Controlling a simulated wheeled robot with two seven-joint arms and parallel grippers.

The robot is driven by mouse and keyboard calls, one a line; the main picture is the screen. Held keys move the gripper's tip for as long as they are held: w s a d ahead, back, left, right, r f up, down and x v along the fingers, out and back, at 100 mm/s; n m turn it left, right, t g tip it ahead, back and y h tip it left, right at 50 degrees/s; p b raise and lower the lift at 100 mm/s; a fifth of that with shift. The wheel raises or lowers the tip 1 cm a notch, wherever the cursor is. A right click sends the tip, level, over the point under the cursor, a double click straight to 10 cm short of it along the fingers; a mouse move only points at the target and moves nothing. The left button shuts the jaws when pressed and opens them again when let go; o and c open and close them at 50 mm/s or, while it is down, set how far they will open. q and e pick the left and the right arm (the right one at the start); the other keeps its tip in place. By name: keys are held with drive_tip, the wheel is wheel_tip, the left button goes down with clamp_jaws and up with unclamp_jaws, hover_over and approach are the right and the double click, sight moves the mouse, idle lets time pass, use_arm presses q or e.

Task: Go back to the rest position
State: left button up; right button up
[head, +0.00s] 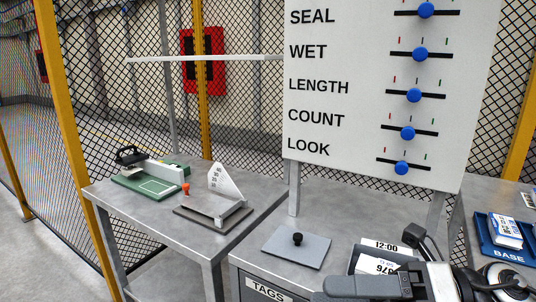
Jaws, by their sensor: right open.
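My right gripper (345,287) comes in at the bottom right, its fingers pointing left. It is open, with nothing seen between the fingers. It is in front of the grey table and covers part of a device with white labels reading "12:00" and "9/6" (385,265). Whether it touches that device I cannot tell. My left gripper is out of view.
A white board (340,130) with blue sliders stands behind the tables. A grey plate with a black knob (297,250) lies on the near table. The left table (120,205) holds a green device (150,182) and an angled stand (225,195). A blue "BASE" tray (500,255) is at right.

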drive_tip(key=w+d+f+m+t+h, duration=0.2)
drive_tip(key=w+f+m+t+h, duration=0.15)
drive_tip(key=m+t, duration=0.75)
drive_tip(key=w+d+f+m+t+h, duration=0.2)
drive_tip(key=w+f+m+t+h, duration=0.25)
drive_tip(key=m, duration=1.05)
drive_tip(key=s+f+m+g+h, duration=0.1)
drive_tip(key=s+f+m+h, duration=0.1)
drive_tip(key=s+f+m, duration=0.2)
drive_tip(key=s+f+m+g+h+p, duration=0.1)
drive_tip(key=s+f+m, duration=0.3)
drive_tip(key=f, duration=0.6)
drive_tip(key=s+d+f+m+g+h, duration=0.1)
drive_tip(key=s+f+m+g+h, duration=0.2)
drive_tip(key=f, duration=0.5)
drive_tip(key=s+m+h, duration=0.1)
drive_tip(key=m, duration=0.1)
drive_tip(key=shift+m, duration=0.3)
